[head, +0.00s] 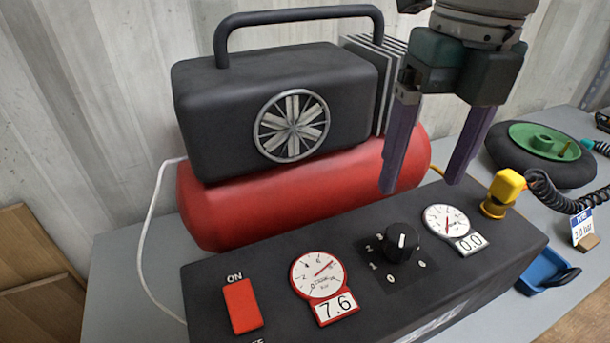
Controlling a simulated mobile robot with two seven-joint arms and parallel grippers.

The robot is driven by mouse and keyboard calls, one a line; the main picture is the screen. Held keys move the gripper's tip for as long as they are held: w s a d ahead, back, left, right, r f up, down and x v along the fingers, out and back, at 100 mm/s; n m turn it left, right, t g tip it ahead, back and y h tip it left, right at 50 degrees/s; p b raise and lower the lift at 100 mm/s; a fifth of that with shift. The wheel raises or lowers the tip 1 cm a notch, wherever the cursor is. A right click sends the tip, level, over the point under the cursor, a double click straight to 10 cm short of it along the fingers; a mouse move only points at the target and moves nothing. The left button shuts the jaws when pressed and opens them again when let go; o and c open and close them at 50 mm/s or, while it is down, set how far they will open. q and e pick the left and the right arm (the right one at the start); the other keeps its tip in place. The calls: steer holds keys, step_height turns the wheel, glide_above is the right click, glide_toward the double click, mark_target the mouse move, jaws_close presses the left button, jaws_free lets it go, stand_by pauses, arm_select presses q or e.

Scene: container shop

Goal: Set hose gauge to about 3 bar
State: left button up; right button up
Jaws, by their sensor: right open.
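The black control box stands on the grey bench in front of the red-tanked compressor (300,200). The hose gauge (446,220) at the right of the box has a white face, and its readout shows 0.0. A black knob (402,242) with a white pointer line sits left of it, among printed numbers. A red-rimmed gauge (317,274) reads 7.6. A red switch (242,306) lies under the word ON. My right gripper (421,187) points down, open and empty, above and behind the knob and hose gauge. My left gripper is out of view.
A yellow fitting (504,190) stands at the box's right end, near a black coiled hose (552,195). A black tyre with a green hub (544,141), a small sign (582,227) and a blue tray (545,270) lie to the right. The compressor stands close behind the box.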

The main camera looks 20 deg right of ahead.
mark_target(404, 234)
steer(key=shift+w+d+f, duration=0.1)
steer(key=shift+d+f, duration=0.05)
steer(key=shift+f, duration=0.35)
step_height(404, 234, down, 9)
steer(key=shift+f, duration=0.1)
steer(key=shift+c, duration=0.3)
jaws_close()
